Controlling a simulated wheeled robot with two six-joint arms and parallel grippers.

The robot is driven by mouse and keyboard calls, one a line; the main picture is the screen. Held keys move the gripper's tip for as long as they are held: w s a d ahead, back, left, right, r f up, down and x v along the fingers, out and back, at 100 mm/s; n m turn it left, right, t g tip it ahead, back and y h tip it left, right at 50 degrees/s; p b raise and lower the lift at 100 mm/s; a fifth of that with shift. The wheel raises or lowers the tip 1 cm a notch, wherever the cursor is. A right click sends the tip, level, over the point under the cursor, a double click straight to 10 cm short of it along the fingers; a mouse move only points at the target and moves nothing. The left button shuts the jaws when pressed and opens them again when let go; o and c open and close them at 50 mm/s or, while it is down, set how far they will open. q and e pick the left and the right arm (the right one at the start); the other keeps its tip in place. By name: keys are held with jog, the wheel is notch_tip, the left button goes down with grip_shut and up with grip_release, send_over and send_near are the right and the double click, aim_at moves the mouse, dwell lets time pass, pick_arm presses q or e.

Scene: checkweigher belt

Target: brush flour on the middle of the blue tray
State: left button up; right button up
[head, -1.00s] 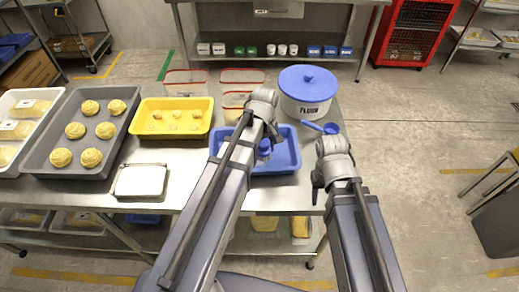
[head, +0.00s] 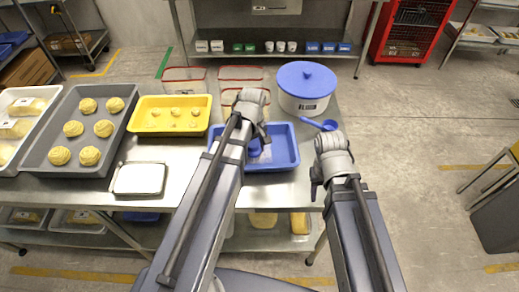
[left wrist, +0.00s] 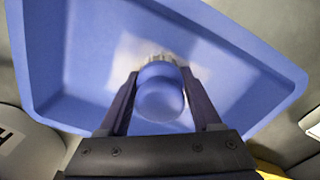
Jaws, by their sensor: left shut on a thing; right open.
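The blue tray (head: 286,160) lies on the steel table, and its floor fills much of the left wrist view (left wrist: 75,70). My left gripper (left wrist: 160,88) is shut on a brush with a round blue handle (left wrist: 160,98). Its pale bristles point down at the tray floor, around its middle. A whitish patch of flour (left wrist: 128,48) shows on the floor beside the brush. In the head view my left arm hides part of the tray. Whether the bristles touch the floor is hard to tell. My right gripper (head: 316,188) is open and empty, right of the tray.
A white flour tub (head: 304,103) with a blue lid stands behind the tray, with a blue scoop (head: 322,125) beside it. A yellow tray (head: 170,116), a grey tray (head: 84,122) of dough rounds and a small scale (head: 140,179) stand to the left.

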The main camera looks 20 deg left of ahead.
aim_at(263, 156)
pick_arm(q)
jog(key=shift+a, duration=0.2)
jog(key=shift+s+a, duration=0.3)
jog(key=shift+a, duration=0.45)
jog(key=shift+s+a, duration=0.25)
jog(key=shift+a, duration=0.5)
pick_arm(e)
jog(key=shift+r, duration=0.1)
pick_arm(q)
jog(key=shift+f, duration=0.1)
jog(key=shift+w+d, duration=0.25)
jog(key=shift+d, duration=0.5)
jog(key=shift+w+d, duration=0.25)
jog(key=shift+d, duration=0.6)
jog(key=shift+w+d, duration=0.1)
jog(key=shift+d, duration=0.05)
jog(key=shift+w+d, duration=0.25)
jog(key=shift+d, duration=0.45)
jog(key=shift+w+d, duration=0.2)
jog(key=shift+d, duration=0.5)
